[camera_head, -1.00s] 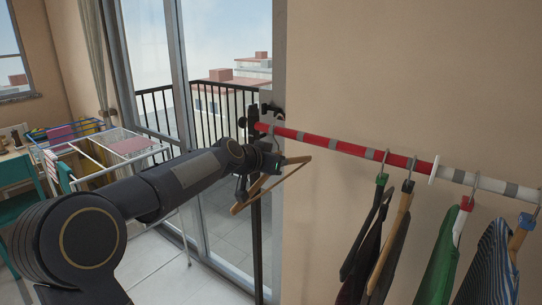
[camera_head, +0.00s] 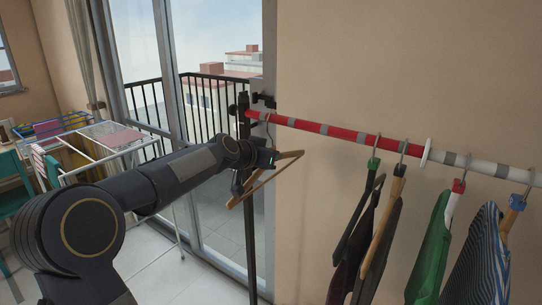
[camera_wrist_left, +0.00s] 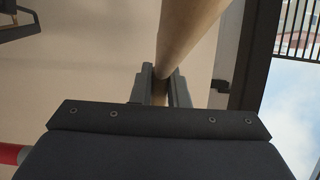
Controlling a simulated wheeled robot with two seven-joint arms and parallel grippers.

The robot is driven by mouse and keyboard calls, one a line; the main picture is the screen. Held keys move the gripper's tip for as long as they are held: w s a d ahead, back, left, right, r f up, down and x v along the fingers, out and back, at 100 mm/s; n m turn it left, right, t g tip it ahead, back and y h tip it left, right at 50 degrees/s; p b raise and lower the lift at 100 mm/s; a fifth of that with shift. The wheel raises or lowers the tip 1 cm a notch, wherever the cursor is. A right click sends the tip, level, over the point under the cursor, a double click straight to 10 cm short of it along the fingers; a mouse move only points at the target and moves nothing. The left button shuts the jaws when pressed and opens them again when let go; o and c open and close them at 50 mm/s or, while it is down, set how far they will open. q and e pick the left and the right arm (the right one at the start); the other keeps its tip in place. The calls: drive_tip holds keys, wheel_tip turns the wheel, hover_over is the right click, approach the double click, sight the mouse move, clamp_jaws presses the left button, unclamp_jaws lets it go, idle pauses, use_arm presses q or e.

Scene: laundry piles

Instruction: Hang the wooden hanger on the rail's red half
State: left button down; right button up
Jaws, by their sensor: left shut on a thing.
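The wooden hanger (camera_head: 284,163) is bare, with no garment on it. My left gripper (camera_head: 268,159) is shut on it just below the left end of the rail; the wood between the fingers also shows in the left wrist view (camera_wrist_left: 189,32). A thin grey hook (camera_head: 268,127) rises from the hanger to the rail's red half (camera_head: 342,132), near the post. I cannot tell whether the hook rests over the rail. The red half has grey bands and ends at a white disc (camera_head: 426,153). My right gripper is not in view.
Dark garments on a green-necked hanger (camera_head: 373,164) and a wooden-necked hanger (camera_head: 399,171) hang on the red half near the disc. Green and striped garments hang on the white half (camera_head: 484,167). A black post (camera_head: 250,230) stands at left. The rail between post and garments is free.

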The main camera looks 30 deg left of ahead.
sight(249, 180)
use_arm(q)
drive_tip(key=c, duration=1.3)
unclamp_jaws()
drive_tip(key=shift+s+f+b, duration=0.15)
drive_tip(key=shift+s+b, duration=0.2)
drive_tip(key=shift+b, duration=0.2)
drive_tip(key=s+b, duration=0.4)
drive_tip(key=shift+s+a, duration=0.25)
drive_tip(key=shift+s, duration=0.15)
drive_tip(key=shift+s+a+b, duration=0.15)
drive_tip(key=shift+s+b, duration=1.55)
drive_tip(key=shift+s, duration=0.3)
drive_tip(key=shift+s+b, duration=0.4)
drive_tip(key=shift+s, duration=0.35)
